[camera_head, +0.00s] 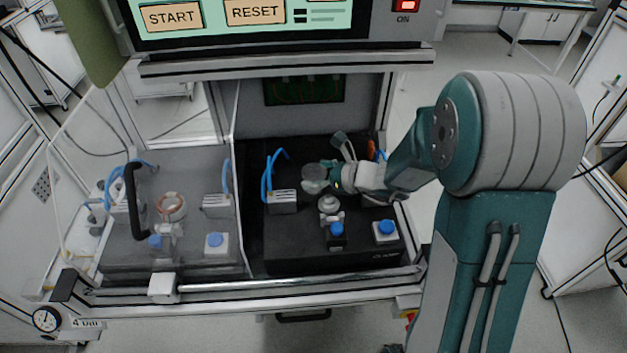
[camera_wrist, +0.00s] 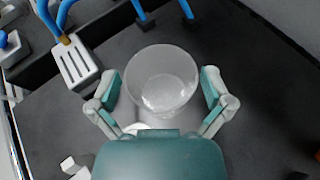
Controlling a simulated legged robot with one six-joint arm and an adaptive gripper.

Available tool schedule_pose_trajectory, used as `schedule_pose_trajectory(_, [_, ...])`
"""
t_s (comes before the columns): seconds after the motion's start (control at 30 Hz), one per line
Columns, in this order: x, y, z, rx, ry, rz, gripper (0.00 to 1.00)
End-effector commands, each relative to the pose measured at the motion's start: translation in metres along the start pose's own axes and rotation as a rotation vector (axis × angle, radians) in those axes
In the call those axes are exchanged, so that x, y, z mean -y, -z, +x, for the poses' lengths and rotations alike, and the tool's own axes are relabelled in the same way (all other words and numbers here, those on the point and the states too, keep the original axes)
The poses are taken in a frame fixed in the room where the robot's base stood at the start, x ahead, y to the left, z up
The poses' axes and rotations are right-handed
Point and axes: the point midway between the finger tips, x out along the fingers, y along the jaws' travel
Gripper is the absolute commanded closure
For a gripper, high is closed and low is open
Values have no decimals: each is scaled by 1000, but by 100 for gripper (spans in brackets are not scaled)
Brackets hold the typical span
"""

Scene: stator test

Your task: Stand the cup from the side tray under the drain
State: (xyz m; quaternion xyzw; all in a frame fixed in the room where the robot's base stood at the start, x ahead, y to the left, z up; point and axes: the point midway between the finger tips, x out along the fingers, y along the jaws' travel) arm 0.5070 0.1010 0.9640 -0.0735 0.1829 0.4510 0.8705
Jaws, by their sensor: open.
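A clear, translucent cup (camera_wrist: 162,82) is in the wrist view, upright on the dark surface with its open rim toward the camera. My gripper (camera_wrist: 161,92) is open, with one teal-padded finger on each side of the cup. Small gaps seem to show between the pads and the cup wall. In the head view the cup (camera_head: 314,174) is a pale round shape at the tip of my gripper (camera_head: 326,178), inside the right bay. I cannot make out the drain or the side tray for certain in either view.
Blue hoses rise from a white block (camera_wrist: 77,62) left of the cup. In the head view, a grey fixture (camera_head: 329,205) and blue-knobbed blocks (camera_head: 386,231) stand in front. A clear cover with a black handle (camera_head: 134,200) closes the left bay. Dark surface right of the cup is bare.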

Motion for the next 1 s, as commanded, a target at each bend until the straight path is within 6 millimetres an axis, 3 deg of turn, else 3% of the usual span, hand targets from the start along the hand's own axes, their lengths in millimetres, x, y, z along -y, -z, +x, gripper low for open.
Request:
schedule_pose_trajectory(0.07, [1, 0, -1, 0, 1, 0, 0])
schedule_pose_trajectory(0.1, [1, 0, -1, 0, 1, 0, 18])
schedule_pose_trajectory(0.2, [1, 0, -2, 1, 1, 0, 56])
schedule_pose_trajectory(0.33, [1, 0, -2, 2, 1, 1, 56])
schedule_pose_trajectory(0.37, [1, 0, -2, 2, 1, 1, 62])
schedule_pose_trajectory(0.67, [0, -5, -3, 2, 1, -2, 63])
schedule_pose_trajectory(0.87, [0, -31, -14, 5, 4, -8, 63])
schedule_pose_trajectory(1.0, [-16, -46, -33, 3, 4, -5, 63])
